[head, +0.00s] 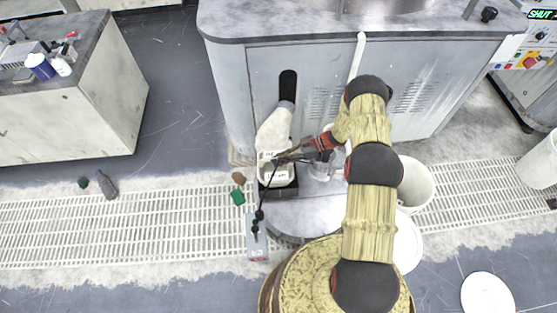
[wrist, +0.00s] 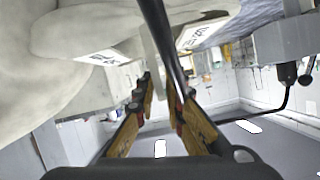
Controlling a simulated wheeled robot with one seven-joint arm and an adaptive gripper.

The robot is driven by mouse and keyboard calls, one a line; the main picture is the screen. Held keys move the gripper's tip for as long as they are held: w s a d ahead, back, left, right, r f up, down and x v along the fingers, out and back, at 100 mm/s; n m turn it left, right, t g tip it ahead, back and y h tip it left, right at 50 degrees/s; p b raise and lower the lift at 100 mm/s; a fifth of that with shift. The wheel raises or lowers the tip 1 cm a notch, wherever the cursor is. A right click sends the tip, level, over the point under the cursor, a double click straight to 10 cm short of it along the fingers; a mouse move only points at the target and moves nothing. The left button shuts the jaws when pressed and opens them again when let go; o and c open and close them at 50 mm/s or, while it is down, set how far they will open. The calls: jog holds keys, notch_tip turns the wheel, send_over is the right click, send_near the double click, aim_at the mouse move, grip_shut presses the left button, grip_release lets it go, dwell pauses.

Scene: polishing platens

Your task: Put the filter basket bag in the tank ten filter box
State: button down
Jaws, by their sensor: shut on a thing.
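The filter basket bag (head: 274,132) is off-white and hangs in front of a dark slot in the grey cabinet. Its lower end is at the filter box (head: 281,179), a dark, low box with a white label. I cannot tell whether it is inside or only above the box. My gripper (head: 286,157) comes in from the right and is shut at the bag's lower right edge. In the wrist view the bag (wrist: 60,40) fills the left side, beside the gripper fingers (wrist: 163,88). A dark rod crosses between them, and the exact grip point is partly hidden.
A grey cabinet (head: 225,90) stands behind the bag. A round grey lid (head: 308,214) lies in front of the box. A small grey device (head: 257,242) with a black cable is at its left front. A white bucket (head: 418,186) stands at right.

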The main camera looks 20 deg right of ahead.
jog(key=shift+f+b, duration=0.45)
jog(key=shift+f, duration=0.1)
jog(key=c, duration=1.9)
grip_release()
jog(key=shift+f, duration=0.1)
jog(key=shift+s, duration=0.1)
